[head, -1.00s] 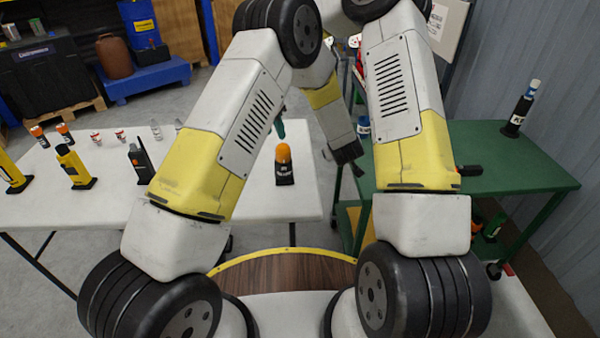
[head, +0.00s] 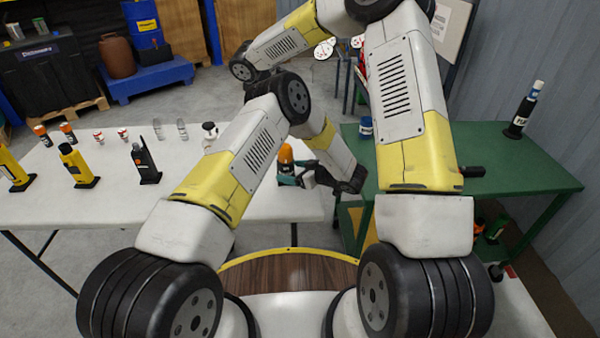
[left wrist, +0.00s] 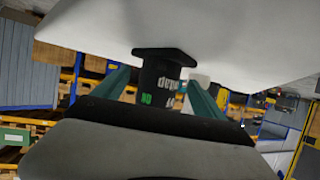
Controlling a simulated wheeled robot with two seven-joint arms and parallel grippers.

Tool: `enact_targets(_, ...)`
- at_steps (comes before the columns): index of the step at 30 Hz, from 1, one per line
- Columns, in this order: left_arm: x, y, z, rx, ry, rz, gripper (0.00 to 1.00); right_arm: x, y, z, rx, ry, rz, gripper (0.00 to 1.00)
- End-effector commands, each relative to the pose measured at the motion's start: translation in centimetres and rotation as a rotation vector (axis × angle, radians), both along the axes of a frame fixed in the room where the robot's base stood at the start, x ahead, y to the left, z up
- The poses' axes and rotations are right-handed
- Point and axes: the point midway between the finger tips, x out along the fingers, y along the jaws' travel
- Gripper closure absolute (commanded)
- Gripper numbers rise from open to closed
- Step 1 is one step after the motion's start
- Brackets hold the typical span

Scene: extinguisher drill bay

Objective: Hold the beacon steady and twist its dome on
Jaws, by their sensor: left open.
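The beacon (head: 286,154) stands upright on the white table, with an orange top over a dark body. Its lower part is mostly covered by my left gripper (head: 287,178) in the head view. In the left wrist view the beacon's dark body (left wrist: 158,80), with green and white lettering, appears upside down between my two teal fingers. The left gripper is open, its fingers on either side of the body with gaps visible. I cannot tell whether the orange top is a separate dome or how it is seated. My right gripper is not in view.
The white table (head: 235,205) carries yellow units (head: 76,165), a black device (head: 145,162) and several small items to the left. My arm links cross above the tables.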

Motion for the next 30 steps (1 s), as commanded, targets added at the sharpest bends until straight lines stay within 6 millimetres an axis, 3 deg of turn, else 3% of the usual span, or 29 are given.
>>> enact_targets(7,1.8,2.0,-1.1,0.0,0.001,0.0,0.19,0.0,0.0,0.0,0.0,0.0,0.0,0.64)
enact_targets(18,2.1,2.3,-1.3,0.0,0.0,-0.002,0.21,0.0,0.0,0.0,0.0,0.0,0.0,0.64)
enact_targets(30,2.1,2.3,-1.3,-0.001,-0.001,-0.002,1.0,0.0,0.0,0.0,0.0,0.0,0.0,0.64)
